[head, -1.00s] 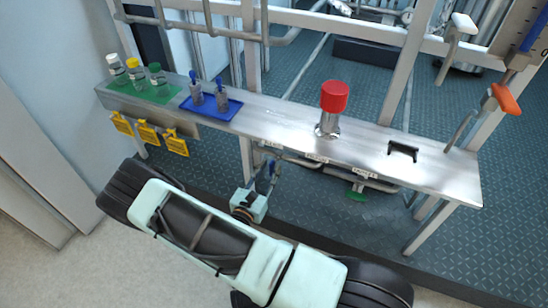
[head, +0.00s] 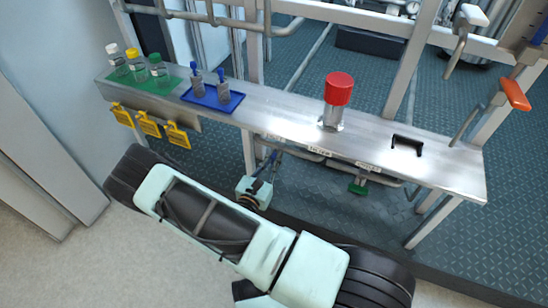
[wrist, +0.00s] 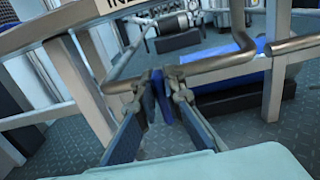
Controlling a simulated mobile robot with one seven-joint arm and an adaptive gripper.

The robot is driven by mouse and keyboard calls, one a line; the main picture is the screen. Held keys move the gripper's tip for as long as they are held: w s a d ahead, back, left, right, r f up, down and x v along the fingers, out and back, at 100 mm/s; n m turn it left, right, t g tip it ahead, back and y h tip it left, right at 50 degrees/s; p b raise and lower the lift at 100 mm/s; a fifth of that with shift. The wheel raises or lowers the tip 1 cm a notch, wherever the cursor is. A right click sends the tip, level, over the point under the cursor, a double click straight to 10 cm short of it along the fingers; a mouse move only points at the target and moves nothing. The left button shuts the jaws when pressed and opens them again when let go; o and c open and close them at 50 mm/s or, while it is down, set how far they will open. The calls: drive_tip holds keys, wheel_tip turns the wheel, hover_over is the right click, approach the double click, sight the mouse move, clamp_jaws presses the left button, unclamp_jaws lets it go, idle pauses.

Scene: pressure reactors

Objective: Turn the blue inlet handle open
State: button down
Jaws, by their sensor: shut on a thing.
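My gripper (head: 268,165) reaches under the front edge of the steel bench, below the leftmost pipe label. In the wrist view my gripper (wrist: 168,100) has its two fingers closed around a narrow blue piece, which appears to be the blue inlet handle (wrist: 159,92), seen nearly edge-on between the fingertips. A metal pipe (wrist: 228,63) runs off to either side of it. A label (wrist: 125,3) on the bench edge above is cut off and shows "IN". In the head view the handle is mostly hidden by the fingers and bench, so its angle is unclear there.
The steel bench (head: 285,115) overhangs my gripper. A green handle (head: 357,187) hangs on the pipes to the right. A red-capped cylinder (head: 338,92), a blue tray (head: 205,101) and a green mat (head: 140,82) with bottles stand on top. Bench legs flank the gripper.

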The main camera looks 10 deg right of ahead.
drive_tip(key=shift+n, duration=0.3)
drive_tip(key=n, duration=0.2)
drive_tip(key=n+p, duration=0.1)
drive_tip(key=shift+w+a, duration=0.2)
drive_tip(key=shift+a, duration=0.05)
drive_tip(key=shift+w+a+f+n+p, duration=0.15)
drive_tip(key=shift+f+n, duration=0.1)
drive_tip(key=shift+n, duration=2.1)
drive_tip(key=shift+w+a+f+n+p, duration=0.15)
drive_tip(key=shift+f+n, duration=0.1)
drive_tip(key=shift+n, duration=2.15)
drive_tip(key=shift+a+f+n+p, duration=0.15)
drive_tip(key=shift+f+n, duration=0.1)
drive_tip(key=shift+n, duration=2.1)
drive_tip(key=c, duration=2)
unclamp_jaws()
